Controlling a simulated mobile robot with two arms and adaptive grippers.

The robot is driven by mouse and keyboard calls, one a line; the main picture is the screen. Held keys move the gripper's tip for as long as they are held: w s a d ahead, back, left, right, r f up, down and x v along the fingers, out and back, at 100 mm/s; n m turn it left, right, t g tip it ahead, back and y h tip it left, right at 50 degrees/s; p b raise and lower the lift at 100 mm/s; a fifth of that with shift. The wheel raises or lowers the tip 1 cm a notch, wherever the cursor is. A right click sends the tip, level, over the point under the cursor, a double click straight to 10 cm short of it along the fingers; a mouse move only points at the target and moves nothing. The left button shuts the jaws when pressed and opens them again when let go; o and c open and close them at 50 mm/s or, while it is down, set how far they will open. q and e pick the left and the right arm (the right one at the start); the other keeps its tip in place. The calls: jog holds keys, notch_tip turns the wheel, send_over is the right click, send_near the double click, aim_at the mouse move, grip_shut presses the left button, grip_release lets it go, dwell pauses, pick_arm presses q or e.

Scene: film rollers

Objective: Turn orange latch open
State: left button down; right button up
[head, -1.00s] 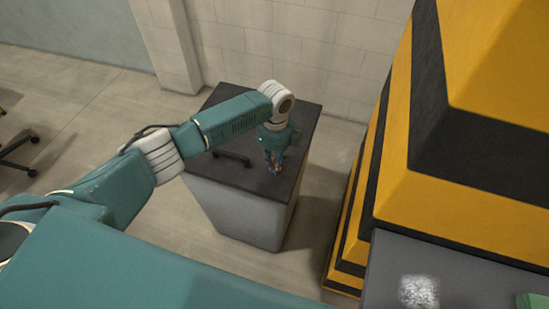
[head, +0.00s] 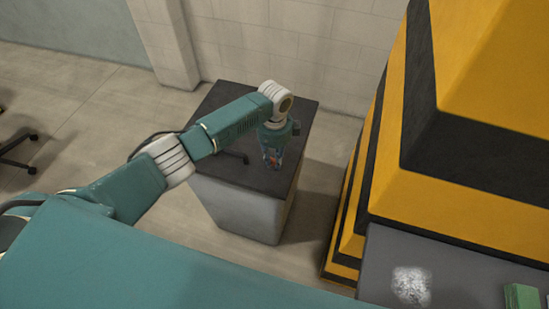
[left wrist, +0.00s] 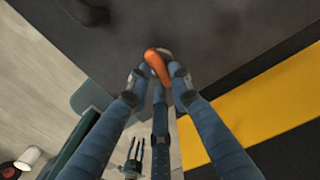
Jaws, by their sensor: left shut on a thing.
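The orange latch (left wrist: 158,66) is a short rounded lever, seen in the left wrist view against a dark top. My left gripper (left wrist: 159,82) is shut on it, with its blue fingers at both sides and a third finger below. In the head view my left gripper (head: 272,160) points down onto the dark-topped grey cabinet (head: 235,210), and the latch is mostly hidden there. A small pronged shape at the bottom of the left wrist view may be my right gripper (left wrist: 133,155). It is too small to tell its state.
A black handle-like bar (head: 232,156) lies on the cabinet top. A large yellow and black striped structure (head: 430,170) stands close on the right. A grey surface (head: 385,250) with a green block (head: 521,298) is at lower right. Open floor (head: 75,110) lies left.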

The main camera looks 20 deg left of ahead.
aim_at(275, 161)
pick_arm(q)
jog(key=c, duration=1.5)
grip_release()
jog(key=shift+c, duration=0.2)
notch_tip(275, 161, up, 12)
